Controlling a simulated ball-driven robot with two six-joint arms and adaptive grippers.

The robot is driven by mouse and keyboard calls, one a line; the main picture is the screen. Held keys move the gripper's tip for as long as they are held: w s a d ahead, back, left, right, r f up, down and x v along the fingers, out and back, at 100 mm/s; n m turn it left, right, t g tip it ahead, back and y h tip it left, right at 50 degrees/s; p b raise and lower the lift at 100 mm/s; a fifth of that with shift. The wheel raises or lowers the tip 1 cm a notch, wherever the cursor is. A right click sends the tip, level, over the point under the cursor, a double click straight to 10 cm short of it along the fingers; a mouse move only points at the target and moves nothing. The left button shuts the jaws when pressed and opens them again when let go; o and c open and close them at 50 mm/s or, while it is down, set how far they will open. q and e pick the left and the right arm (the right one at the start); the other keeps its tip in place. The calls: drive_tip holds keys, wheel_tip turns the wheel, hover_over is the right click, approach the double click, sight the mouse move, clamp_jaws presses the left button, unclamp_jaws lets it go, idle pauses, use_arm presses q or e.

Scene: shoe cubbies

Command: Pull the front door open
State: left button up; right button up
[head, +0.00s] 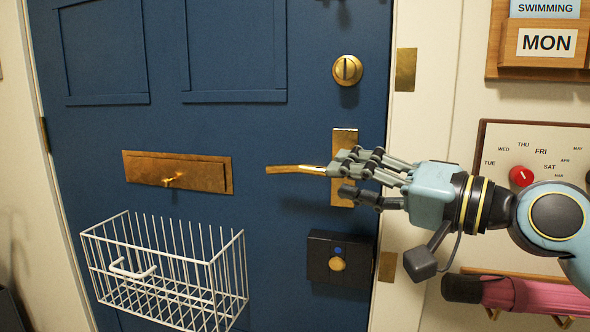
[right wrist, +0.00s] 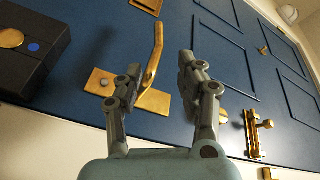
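The front door (head: 260,125) is blue and looks closed against its cream frame. Its brass lever handle (head: 292,169) points left from a brass backplate (head: 345,140). My right gripper (head: 343,174) is at the pivot end of the handle, with its fingers covering part of the backplate. In the right wrist view, the handle (right wrist: 154,57) shows between the spread fingers of the gripper (right wrist: 158,76), nearer the left finger. The gripper is open; whether a finger touches the handle I cannot tell. My left gripper is not in view.
A brass deadbolt (head: 347,70) sits above the handle and a black box (head: 325,257) below it. A white wire basket (head: 165,275) sticks out under the brass mail slot (head: 177,172). A pink umbrella (head: 535,296) and a dial board (head: 530,145) are on the right wall.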

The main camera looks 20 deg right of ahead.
sight(304, 171)
drive_tip(key=x, duration=1)
drive_tip(key=shift+a+f, duration=0.1)
drive_tip(key=shift+a, duration=0.1)
drive_tip(key=shift+c, duration=0.2)
clamp_jaws()
